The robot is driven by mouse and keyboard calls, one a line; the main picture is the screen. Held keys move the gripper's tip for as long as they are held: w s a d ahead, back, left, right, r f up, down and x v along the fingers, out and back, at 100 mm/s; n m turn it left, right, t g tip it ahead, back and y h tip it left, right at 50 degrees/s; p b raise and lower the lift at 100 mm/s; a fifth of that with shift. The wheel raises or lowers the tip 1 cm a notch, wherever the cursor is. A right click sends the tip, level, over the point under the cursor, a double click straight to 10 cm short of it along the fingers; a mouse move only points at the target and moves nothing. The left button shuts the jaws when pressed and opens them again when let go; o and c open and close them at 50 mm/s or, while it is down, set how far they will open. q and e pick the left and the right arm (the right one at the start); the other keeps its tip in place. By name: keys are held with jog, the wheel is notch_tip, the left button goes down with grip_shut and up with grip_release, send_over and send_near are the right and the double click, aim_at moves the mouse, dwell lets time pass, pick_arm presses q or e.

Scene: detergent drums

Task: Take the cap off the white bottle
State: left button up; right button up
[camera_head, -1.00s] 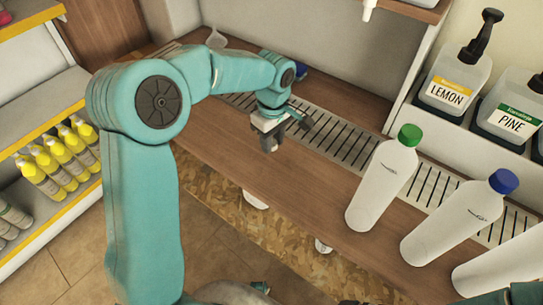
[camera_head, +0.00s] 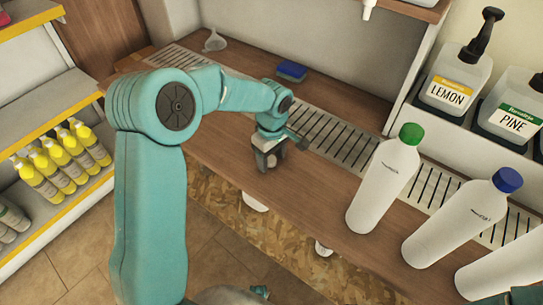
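A white bottle (camera_head: 383,185) with a green cap (camera_head: 411,134) stands on the wooden counter right of centre. A second white bottle (camera_head: 455,225) with a blue cap (camera_head: 507,180) stands to its right. A third white bottle (camera_head: 505,265) is cut off by the right edge, and its top is hidden. The caps in view are on their bottles. My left gripper (camera_head: 270,162) hangs over the counter, left of the green-capped bottle and apart from it. It holds no bottle; its finger gap is too small to make out. My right gripper is not in view.
A slotted drain strip (camera_head: 335,137) runs along the counter (camera_head: 310,190). A blue sponge (camera_head: 292,71) and a funnel (camera_head: 215,41) lie at the back. Lemon (camera_head: 455,85) and Pine (camera_head: 510,112) pump containers stand on the right. Yellow bottles (camera_head: 62,165) fill a left shelf.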

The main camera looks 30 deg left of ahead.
aim_at(271, 161)
pick_arm(q)
jog(key=shift+r, duration=0.15)
jog(key=shift+r, duration=0.3)
notch_tip(271, 161, up, 12)
jog(key=p, duration=0.2)
jog(key=shift+f, duration=0.25)
jog(key=shift+s, duration=0.1)
